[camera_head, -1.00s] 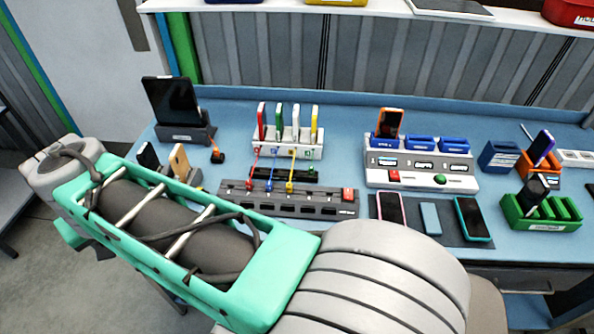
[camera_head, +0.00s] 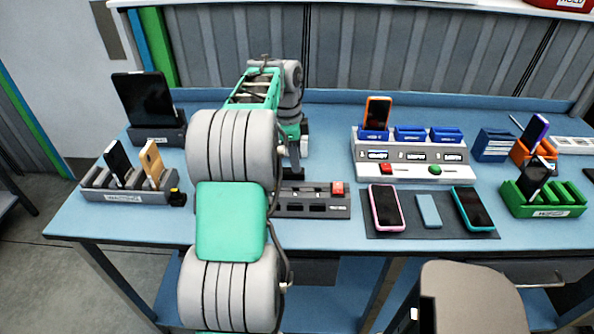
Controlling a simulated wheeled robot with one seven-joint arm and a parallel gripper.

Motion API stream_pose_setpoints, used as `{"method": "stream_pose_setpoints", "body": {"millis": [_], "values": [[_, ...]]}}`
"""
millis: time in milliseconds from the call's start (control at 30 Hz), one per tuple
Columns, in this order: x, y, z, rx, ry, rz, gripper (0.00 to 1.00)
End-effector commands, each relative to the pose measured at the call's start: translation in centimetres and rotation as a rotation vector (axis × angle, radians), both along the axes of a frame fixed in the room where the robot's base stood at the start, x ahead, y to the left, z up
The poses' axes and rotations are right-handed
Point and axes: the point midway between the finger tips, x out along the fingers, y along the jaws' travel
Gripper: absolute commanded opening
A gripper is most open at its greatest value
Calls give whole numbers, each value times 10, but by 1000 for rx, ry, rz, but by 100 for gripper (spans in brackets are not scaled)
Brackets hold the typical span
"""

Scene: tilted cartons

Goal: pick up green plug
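The green plug cannot be seen now. My arm covers most of the white charging rack, and only the rack's right end (camera_head: 304,138) shows. The dark end of my arm, with my gripper (camera_head: 294,160), points down in front of this rack, above the back of the grey socket strip (camera_head: 318,208). The fingers are too small and dark to tell whether they are open or shut. The left part of the strip and the coloured plugs and cables are hidden behind my arm.
Right of my gripper stands a white charging station (camera_head: 412,165) with an orange phone (camera_head: 377,112). Phones lie on a dark mat (camera_head: 410,228) in front. A grey holder (camera_head: 125,192) with two phones and a dark tablet (camera_head: 143,99) stand at the left. A green holder (camera_head: 560,203) is far right.

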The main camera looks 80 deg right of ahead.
Motion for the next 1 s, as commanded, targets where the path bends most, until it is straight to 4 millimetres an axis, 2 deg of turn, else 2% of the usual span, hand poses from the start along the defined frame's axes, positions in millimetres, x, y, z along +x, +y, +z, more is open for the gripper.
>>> {"method": "stream_pose_setpoints", "body": {"millis": [100, 333, 800, 1000], "values": [[-2, 0, -15, 0, 0, 1, 40], [-1, 0, -17, -2, 0, 2, 40], [-1, 0, -17, -2, 0, 3, 2], [-1, 0, -17, -1, 0, 4, 0]]}}
